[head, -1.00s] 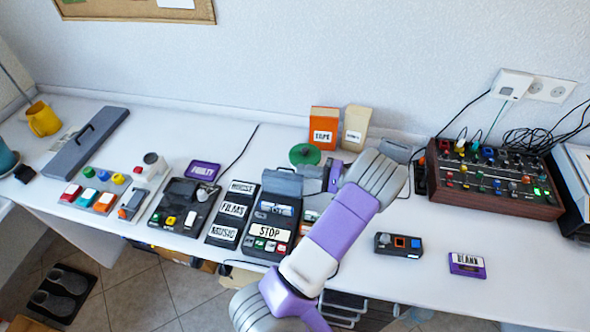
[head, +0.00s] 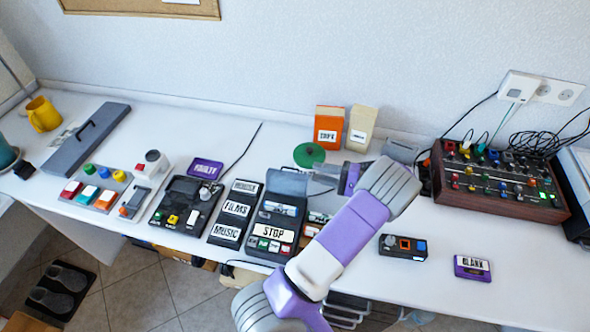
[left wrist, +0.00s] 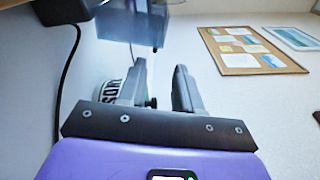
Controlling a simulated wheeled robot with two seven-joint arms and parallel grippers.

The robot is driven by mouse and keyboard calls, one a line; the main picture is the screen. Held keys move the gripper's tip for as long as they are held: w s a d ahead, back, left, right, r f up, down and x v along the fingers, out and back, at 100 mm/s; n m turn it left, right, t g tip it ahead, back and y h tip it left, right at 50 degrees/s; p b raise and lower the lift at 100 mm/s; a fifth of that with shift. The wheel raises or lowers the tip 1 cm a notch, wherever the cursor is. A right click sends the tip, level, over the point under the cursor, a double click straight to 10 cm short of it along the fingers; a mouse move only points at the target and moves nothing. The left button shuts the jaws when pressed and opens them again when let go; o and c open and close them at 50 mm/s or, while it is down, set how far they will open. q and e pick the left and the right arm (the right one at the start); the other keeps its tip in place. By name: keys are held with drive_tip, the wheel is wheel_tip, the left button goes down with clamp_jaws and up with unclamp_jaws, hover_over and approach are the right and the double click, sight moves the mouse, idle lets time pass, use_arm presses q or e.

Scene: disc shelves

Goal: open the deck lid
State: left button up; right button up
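The dark deck (head: 262,245) with a STOP label stands mid-desk. Its grey lid (head: 287,182) stands raised at the back edge, and the bay beneath shows a light cylinder-like part. My left gripper (head: 322,179) is just right of the raised lid, pointing left, with its arm crossing in front. In the left wrist view, its two dark fingers (left wrist: 166,92) are apart with nothing between them. A bluish translucent panel (left wrist: 135,22) shows beyond them; I cannot tell if it is the lid. My right gripper is not in view.
A label strip (head: 235,212) and a second dark device (head: 184,207) stand left of the deck. A green disc (head: 309,155) and an orange TAPE box (head: 328,128) are behind. A small control box (head: 402,246) and a purple cassette (head: 472,267) lie right on open desk.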

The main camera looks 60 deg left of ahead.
use_arm(q)
drive_tip(key=v, duration=0.4)
drive_tip(key=shift+w+r+b, duration=0.1)
drive_tip(key=shift+w+b, duration=0.1)
drive_tip(key=shift+b, duration=0.1)
idle(0.4)
drive_tip(key=p+v, duration=0.1)
drive_tip(key=v, duration=0.6)
drive_tip(key=shift+w+d, duration=0.2)
